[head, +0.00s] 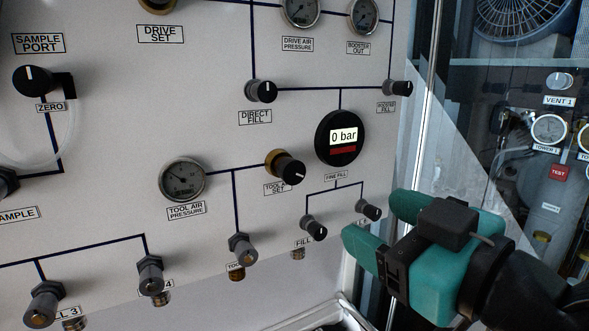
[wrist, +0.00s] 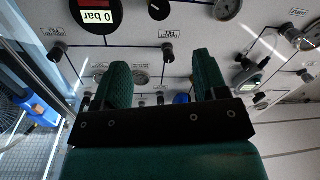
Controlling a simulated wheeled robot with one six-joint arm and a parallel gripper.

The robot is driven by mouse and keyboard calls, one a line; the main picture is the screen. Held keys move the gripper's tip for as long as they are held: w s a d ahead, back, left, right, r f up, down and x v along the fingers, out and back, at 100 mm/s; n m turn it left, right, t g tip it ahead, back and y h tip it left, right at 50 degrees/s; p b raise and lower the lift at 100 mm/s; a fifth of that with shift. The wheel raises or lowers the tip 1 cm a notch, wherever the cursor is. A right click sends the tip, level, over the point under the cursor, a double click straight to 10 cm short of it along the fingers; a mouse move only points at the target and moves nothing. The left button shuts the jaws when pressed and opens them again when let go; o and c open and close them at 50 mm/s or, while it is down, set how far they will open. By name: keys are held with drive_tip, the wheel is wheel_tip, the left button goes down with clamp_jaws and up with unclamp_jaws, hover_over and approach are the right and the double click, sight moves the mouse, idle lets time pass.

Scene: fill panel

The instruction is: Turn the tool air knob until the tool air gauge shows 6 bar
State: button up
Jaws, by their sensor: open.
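The tool air knob (head: 291,170), labelled TOOL SET, has a black grip and a brass collar and stands out from the white panel. In the wrist view, upside down, it appears to be the black knob (wrist: 158,8) at the top edge. The tool air gauge (head: 182,178) is to the knob's left; its needle points to the upper left, and its scale is too small to read. The gauge appears cut off in the wrist view (wrist: 228,8). My teal gripper (head: 378,224) is open and empty, to the lower right of the knob and apart from it.
A round black display (head: 340,137) reads 0 bar, above and right of the knob. The direct fill knob (head: 261,91) is above, and the fill knob (head: 314,228) below. A metal-framed edge (head: 425,90) bounds the panel on the right. A clear tube (head: 65,145) hangs at left.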

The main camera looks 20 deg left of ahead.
sight(295, 175)
drive_tip(key=p+x, duration=0.4)
drive_tip(key=x, duration=0.1)
drive_tip(key=p+x, duration=0.4)
drive_tip(key=x, duration=0.1)
drive_tip(key=p+x, duration=0.4)
drive_tip(key=x, duration=0.2)
drive_tip(key=shift+r+p, duration=0.3)
drive_tip(key=shift+r, duration=0.05)
drive_tip(key=shift+w+a+f, duration=0.1)
drive_tip(key=shift+w+a, duration=0.35)
drive_tip(key=shift+a, duration=0.1)
drive_tip(key=c, duration=0.9)
drive_tip(key=shift+f+m+b, duration=0.25)
drive_tip(key=shift+m+b, duration=0.6)
drive_tip(key=shift+m, duration=0.05)
drive_tip(key=shift+r+m+t+b, duration=0.25)
drive_tip(key=shift+m+b, duration=0.45)
drive_tip(key=shift+m, duration=0.6)
